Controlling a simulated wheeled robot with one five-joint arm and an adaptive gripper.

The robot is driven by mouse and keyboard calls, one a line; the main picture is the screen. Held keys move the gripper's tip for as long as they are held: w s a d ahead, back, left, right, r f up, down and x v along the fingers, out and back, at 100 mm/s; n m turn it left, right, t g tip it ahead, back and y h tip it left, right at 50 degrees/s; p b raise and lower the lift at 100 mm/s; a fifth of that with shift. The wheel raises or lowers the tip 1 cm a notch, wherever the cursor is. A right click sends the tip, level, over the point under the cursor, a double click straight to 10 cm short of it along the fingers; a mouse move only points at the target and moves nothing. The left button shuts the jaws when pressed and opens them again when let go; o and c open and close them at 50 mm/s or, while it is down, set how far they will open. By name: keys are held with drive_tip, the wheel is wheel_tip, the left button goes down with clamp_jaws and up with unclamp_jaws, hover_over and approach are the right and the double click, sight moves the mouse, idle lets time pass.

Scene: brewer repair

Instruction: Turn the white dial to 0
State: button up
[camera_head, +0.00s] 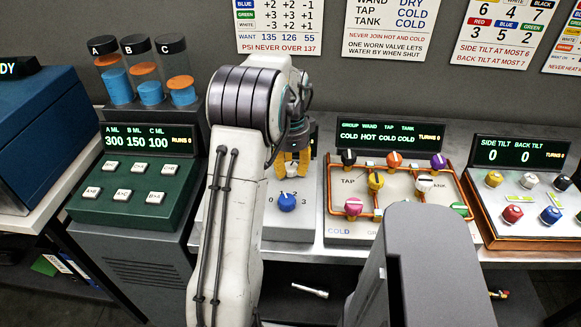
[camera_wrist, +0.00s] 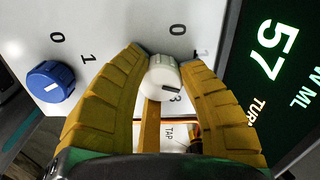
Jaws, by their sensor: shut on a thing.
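The white dial (camera_head: 291,171) sits on a light panel, above the blue dial (camera_head: 287,202). My gripper (camera_head: 292,163) has its yellow fingers closed around the white dial from above. In the wrist view the white dial (camera_wrist: 160,74) is between the two fingertips, with a finger on each side. A dark mark on the dial points to the right, toward the right finger. A 0 and part of a 1 show above and right of it, and a 3 below; the finger hides the number between. A display (camera_wrist: 275,50) reads 57.
The blue dial's own 0 and 1 show in the wrist view. To the right stand a panel of coloured knobs (camera_head: 395,193) and a tilt panel (camera_head: 522,200). A green button panel (camera_head: 128,185) stands left. My arm covers part of the white dial's panel.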

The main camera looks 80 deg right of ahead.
drive_tip(key=n, duration=0.4)
drive_tip(key=shift+n, duration=0.3)
drive_tip(key=n, duration=0.4)
drive_tip(key=shift+p, duration=0.4)
drive_tip(key=n, duration=0.5)
drive_tip(key=shift+f+n, duration=0.1)
drive_tip(key=shift+n, duration=1.8)
drive_tip(key=o, duration=1.2)
drive_tip(key=shift+d, duration=0.1)
